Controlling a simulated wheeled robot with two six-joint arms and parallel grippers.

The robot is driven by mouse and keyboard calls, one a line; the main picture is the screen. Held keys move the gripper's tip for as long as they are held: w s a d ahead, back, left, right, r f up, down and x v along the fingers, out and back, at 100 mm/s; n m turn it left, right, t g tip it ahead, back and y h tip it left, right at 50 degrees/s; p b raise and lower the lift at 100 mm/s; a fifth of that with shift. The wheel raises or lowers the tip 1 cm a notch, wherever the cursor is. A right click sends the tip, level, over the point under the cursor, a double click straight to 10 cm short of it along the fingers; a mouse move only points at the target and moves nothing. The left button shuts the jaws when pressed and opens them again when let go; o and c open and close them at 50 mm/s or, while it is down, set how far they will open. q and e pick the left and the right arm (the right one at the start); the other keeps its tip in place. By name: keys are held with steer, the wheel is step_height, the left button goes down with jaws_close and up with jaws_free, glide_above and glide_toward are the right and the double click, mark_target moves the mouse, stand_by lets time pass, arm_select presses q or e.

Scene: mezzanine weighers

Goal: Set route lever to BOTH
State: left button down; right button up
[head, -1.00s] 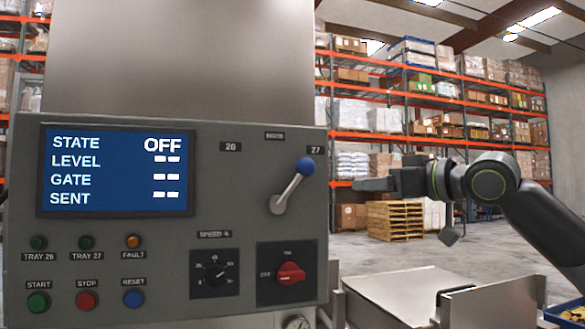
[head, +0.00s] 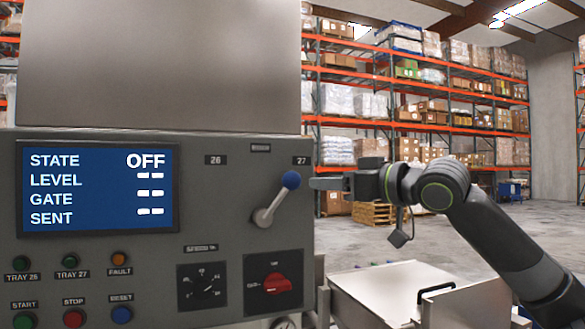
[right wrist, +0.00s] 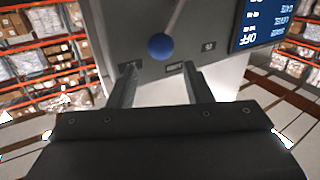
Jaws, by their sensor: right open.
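The route lever (head: 275,203) is a metal arm with a blue ball knob (head: 291,180) on the grey control panel (head: 225,235). It tilts up and to the right, toward the label 27; the label 26 is at its upper left. My right gripper (head: 318,184) is open and comes in from the right, with its fingertips close to the right of the knob. In the right wrist view the knob (right wrist: 162,46) shows beyond and between the two open fingers (right wrist: 160,80), apart from them. My left gripper is not in view.
The blue screen (head: 97,188) reads STATE OFF, with dashes for LEVEL, GATE and SENT. A red switch (head: 277,284), a black dial (head: 203,287) and several push buttons sit below the lever. A metal tray (head: 395,290) stands at the lower right. Shelving is far behind.

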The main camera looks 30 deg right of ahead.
mark_target(299, 179)
steer(key=p+x, duration=0.4)
steer(key=x, duration=0.4)
steer(key=shift+w+a+r+p, duration=0.15)
steer(key=shift+w+p, duration=0.1)
steer(key=shift+p, duration=0.15)
steer(key=shift+x, duration=0.8)
steer(key=shift+c, duration=0.3)
jaws_close()
steer(key=shift+p, duration=0.35)
